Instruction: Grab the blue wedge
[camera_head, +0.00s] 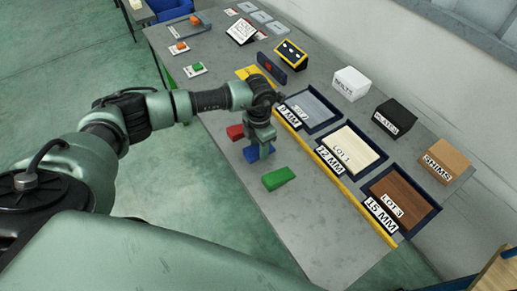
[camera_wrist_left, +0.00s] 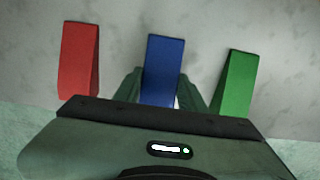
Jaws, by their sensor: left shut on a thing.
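The blue wedge (camera_head: 252,155) is on the grey table in the head view, under my left gripper (camera_head: 259,150). In the left wrist view the blue wedge (camera_wrist_left: 164,62) lies between the two fingers of my left gripper (camera_wrist_left: 162,92), which is shut on it. The wedge's near end is partly hidden by the gripper body. I cannot tell whether the wedge touches the table. My right gripper is in neither view.
A red wedge (camera_head: 235,132) lies to one side of the blue one and a green wedge (camera_head: 278,179) to the other, both close by. Trays such as the brown one (camera_head: 402,196) stand beyond a yellow strip (camera_head: 341,185). The table's near edge (camera_head: 237,172) is close.

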